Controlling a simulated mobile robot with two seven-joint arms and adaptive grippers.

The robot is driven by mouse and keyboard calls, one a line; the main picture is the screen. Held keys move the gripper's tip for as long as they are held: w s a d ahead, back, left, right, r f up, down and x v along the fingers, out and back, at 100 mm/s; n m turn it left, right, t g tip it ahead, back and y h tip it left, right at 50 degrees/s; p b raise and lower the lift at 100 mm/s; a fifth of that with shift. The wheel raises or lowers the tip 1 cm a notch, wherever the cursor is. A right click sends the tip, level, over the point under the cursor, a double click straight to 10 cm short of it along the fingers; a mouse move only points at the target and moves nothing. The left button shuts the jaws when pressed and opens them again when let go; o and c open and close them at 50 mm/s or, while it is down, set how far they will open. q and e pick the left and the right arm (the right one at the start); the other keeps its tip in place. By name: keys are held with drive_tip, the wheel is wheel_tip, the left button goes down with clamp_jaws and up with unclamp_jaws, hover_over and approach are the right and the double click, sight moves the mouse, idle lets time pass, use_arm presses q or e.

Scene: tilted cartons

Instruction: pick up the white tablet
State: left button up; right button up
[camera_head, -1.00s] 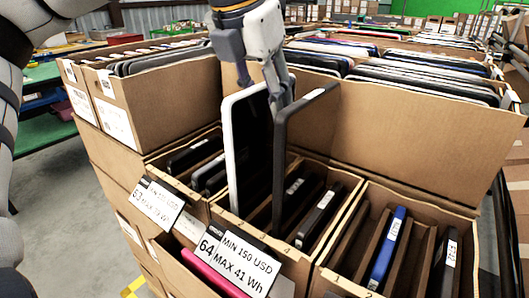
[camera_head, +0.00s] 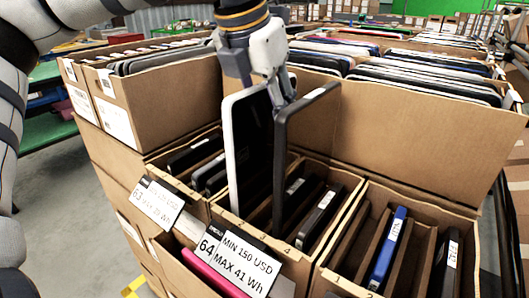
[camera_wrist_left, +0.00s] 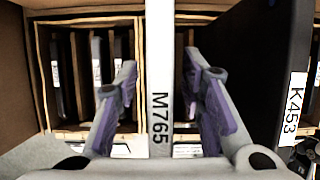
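The white tablet (camera_head: 232,140) stands upright on edge in a slot of the middle carton, rising well above the others. My left gripper (camera_head: 262,84) is over its top edge, pointing down. In the left wrist view the white tablet (camera_wrist_left: 160,105) shows as a narrow edge with the label M765. It runs between the two open fingers of my left gripper (camera_wrist_left: 160,65), with a gap visible on each side. A dark tablet (camera_head: 281,150) labelled K453 stands just right of it, close to the right finger. My right gripper is not in view.
Lower tablets stand in the slots around, among them a blue one (camera_head: 388,248) in the right carton (camera_head: 330,285). A tall carton (camera_head: 160,105) of tablets stands at the left. A raised cardboard wall (camera_head: 430,145) stands behind the slots.

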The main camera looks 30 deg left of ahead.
use_arm(q)
clamp_jaws()
wheel_tip(320, 180, up, 11)
drive_tip(key=shift+f, duration=0.15)
drive_tip(key=shift+r, duration=0.7)
idle(0.6)
wheel_tip(320, 180, up, 3)
drive_tip(key=shift+f, duration=0.1)
idle(0.3)
